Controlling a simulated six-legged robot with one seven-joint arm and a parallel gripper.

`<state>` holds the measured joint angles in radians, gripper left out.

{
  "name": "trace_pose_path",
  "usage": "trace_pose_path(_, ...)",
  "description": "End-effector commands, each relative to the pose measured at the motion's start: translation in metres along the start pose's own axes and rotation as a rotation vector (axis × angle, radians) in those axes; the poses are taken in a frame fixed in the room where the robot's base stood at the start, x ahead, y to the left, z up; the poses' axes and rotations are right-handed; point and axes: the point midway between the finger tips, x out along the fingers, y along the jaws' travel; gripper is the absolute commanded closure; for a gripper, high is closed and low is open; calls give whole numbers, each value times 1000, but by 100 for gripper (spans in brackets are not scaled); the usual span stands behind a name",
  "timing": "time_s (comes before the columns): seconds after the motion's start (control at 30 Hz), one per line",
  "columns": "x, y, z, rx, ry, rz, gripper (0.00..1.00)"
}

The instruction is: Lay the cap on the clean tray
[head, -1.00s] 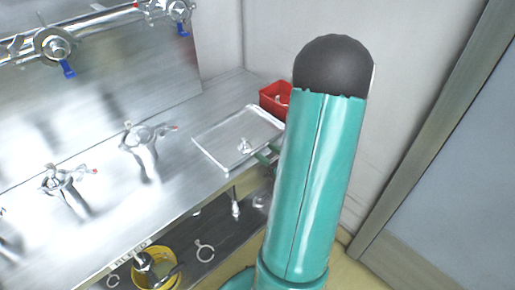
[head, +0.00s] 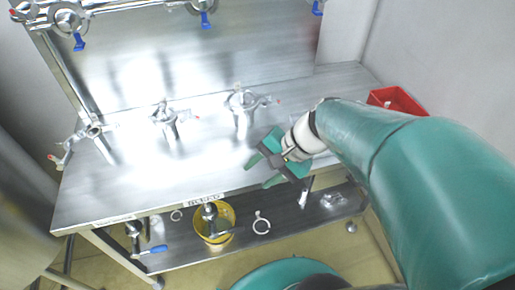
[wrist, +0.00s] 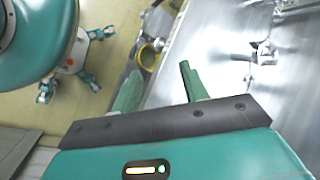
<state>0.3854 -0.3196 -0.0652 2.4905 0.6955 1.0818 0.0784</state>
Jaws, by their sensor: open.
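My gripper (head: 262,165) is open over the front edge of the steel bench, with nothing between its green fingers. Both fingers also show, apart, in the wrist view (wrist: 158,78). I cannot make out the tray now; my arm covers the part of the bench near the red bin where a shallow tray showed earlier. I cannot pick out the cap for certain among the small metal parts in the current views.
Metal valve fittings (head: 243,105) stand on the bench (head: 130,190). A red bin (head: 398,100) is at its back right. A yellow bucket (head: 213,222) and a ring clamp (head: 261,222) are on the lower shelf. A wall rises at the right.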

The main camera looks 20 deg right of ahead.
Motion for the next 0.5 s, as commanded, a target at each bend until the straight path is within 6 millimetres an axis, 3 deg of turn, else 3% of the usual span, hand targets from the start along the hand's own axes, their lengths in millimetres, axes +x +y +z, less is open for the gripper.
trace_pose_path(0.1, -13, -5, 25, -358, 120, 165, 56)
trace_pose_path(0.3, -47, -20, 43, -839, 340, 353, 56)
trace_pose_path(0.5, -64, -29, 48, -1010, 440, 414, 56)
